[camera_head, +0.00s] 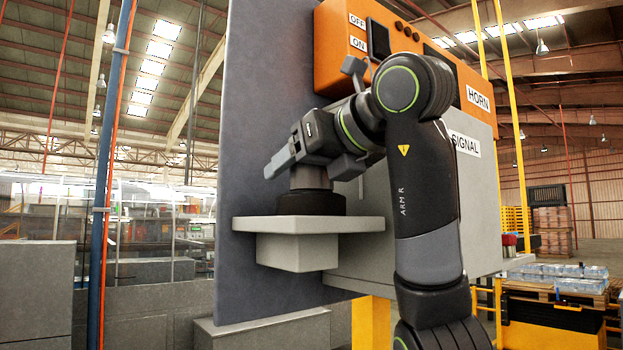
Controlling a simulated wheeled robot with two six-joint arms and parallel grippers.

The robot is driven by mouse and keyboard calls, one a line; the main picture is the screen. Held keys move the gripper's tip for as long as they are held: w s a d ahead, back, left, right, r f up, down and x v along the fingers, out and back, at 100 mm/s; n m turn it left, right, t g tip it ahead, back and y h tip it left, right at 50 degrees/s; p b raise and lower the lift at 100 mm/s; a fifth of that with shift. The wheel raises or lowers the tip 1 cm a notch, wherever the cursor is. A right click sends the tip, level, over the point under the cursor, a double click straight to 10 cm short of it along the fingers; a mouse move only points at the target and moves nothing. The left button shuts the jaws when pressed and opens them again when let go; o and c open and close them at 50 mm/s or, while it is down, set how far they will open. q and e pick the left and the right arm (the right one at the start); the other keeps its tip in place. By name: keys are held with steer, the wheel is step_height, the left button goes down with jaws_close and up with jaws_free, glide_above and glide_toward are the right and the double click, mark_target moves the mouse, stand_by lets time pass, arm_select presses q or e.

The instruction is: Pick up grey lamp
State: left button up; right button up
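A grey cylinder on a wide black round base, which looks like the grey lamp (311,178), stands upright on a light grey shelf (300,224). Its top is hidden behind my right gripper (308,163). The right gripper comes in from the right, at the height of the lamp's upper part. Its fingers show apart, one toward the left and one toward the right of the lamp. I cannot tell whether they touch it or stand in front of it. My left gripper is not in view.
A grey upright panel (258,90) stands behind the shelf. An orange box (340,62) with OFF, ON and HORN labels is above, and a grey box with a SIGNAL label (465,145) is below it. A blue post (110,150) stands at left.

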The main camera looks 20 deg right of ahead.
steer(key=c, duration=0.8)
steer(key=shift+c, duration=0.2)
steer(key=shift+r, duration=0.2)
